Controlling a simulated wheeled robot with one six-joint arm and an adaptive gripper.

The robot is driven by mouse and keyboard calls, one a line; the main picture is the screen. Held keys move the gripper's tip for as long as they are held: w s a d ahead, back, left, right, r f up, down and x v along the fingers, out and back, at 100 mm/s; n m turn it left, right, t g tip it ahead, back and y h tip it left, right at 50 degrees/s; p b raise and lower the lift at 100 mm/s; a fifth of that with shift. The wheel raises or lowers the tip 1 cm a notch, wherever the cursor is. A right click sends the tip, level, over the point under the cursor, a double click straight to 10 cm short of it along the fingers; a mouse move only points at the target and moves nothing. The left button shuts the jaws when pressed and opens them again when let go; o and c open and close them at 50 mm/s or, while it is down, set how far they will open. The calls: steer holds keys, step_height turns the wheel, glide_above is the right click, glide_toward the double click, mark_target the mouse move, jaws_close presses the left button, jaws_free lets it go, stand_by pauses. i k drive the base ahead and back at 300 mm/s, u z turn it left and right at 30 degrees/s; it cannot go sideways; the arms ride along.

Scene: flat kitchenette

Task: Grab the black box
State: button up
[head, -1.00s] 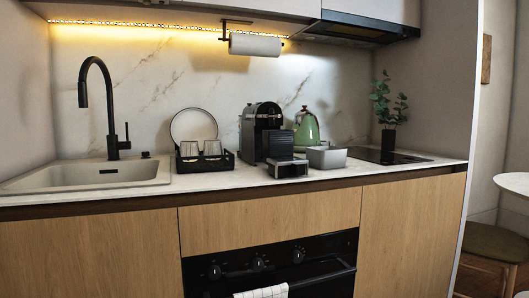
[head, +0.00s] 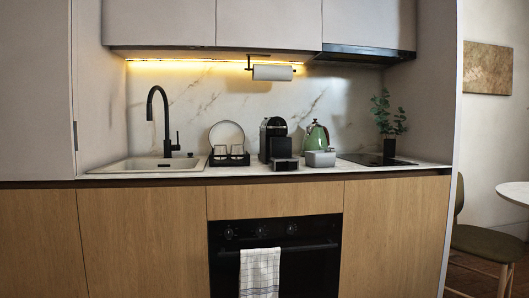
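A small dark box (head: 284,164) sits at the front edge of the counter, just in front of the black coffee machine (head: 272,133). It looks dark grey to black, and its front face is towards me. A light grey metal box (head: 320,159) stands right beside it on the right. My gripper is not in view, so its state does not show.
A black rack with cups (head: 229,160) and a plate stands left of the coffee machine. A green kettle (head: 316,138) is behind the grey box. The sink (head: 158,164) and black tap are left. A chair (head: 488,238) stands at right.

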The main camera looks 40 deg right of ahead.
mark_target(279, 147)
steer(key=u, duration=0.35)
steer(key=i, duration=1.45)
steer(key=z, duration=0.7)
